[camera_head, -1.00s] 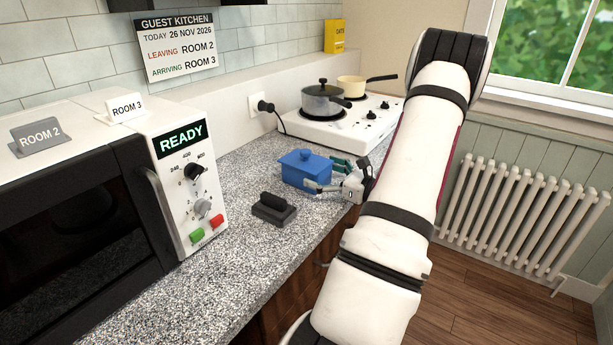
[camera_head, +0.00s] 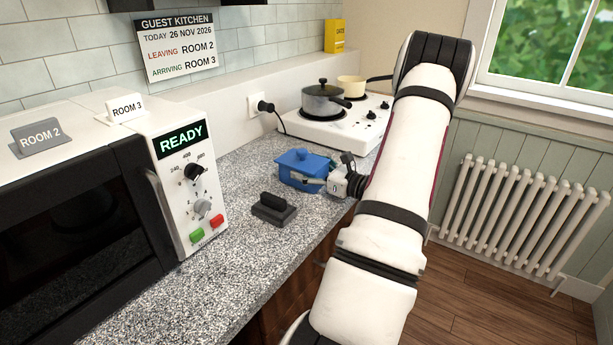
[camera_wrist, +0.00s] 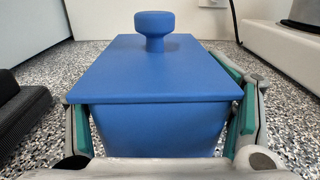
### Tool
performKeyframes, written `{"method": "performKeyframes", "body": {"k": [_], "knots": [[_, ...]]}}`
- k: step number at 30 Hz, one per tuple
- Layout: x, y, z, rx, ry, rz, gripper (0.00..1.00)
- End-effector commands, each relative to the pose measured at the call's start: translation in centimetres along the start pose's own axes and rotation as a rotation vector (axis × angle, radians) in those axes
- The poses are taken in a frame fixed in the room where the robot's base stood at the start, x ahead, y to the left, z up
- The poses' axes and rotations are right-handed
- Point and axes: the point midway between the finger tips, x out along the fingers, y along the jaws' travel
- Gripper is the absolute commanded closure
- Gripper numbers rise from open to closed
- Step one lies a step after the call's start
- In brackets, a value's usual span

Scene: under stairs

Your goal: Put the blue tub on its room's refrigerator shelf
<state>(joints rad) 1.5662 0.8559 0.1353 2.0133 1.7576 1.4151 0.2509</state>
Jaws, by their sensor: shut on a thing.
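The blue tub (camera_head: 299,171) has a flat lid with a round knob and stands upright on the speckled counter. In the wrist view the tub (camera_wrist: 155,80) fills the middle, with its lid on. My gripper (camera_head: 324,180) is at the tub's near right side, low at counter height. In the wrist view its green-padded fingers stand on the tub's left and right sides, below the lid's rim, shut on the tub. No refrigerator or shelf is in view.
A black block with a handle (camera_head: 273,208) lies left of the tub. A microwave (camera_head: 180,190) stands at the left with ROOM 2 (camera_head: 41,136) and ROOM 3 (camera_head: 126,108) signs on top. A white hob (camera_head: 330,131) with two pots is behind. A sign (camera_head: 177,47) hangs on the wall.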

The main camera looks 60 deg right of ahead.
Motion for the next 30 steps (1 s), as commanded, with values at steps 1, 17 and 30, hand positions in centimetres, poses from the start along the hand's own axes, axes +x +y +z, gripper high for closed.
{"method": "performKeyframes", "body": {"k": [1, 17, 30], "knots": [[0.0, 0.0, 0.1, -0.001, -0.002, 0.000, 0.75], [0.0, 0.0, 1.2, -0.003, -0.002, 0.000, 0.75], [-0.2, 0.0, 3.6, -0.001, -0.001, -0.001, 0.75]]}}
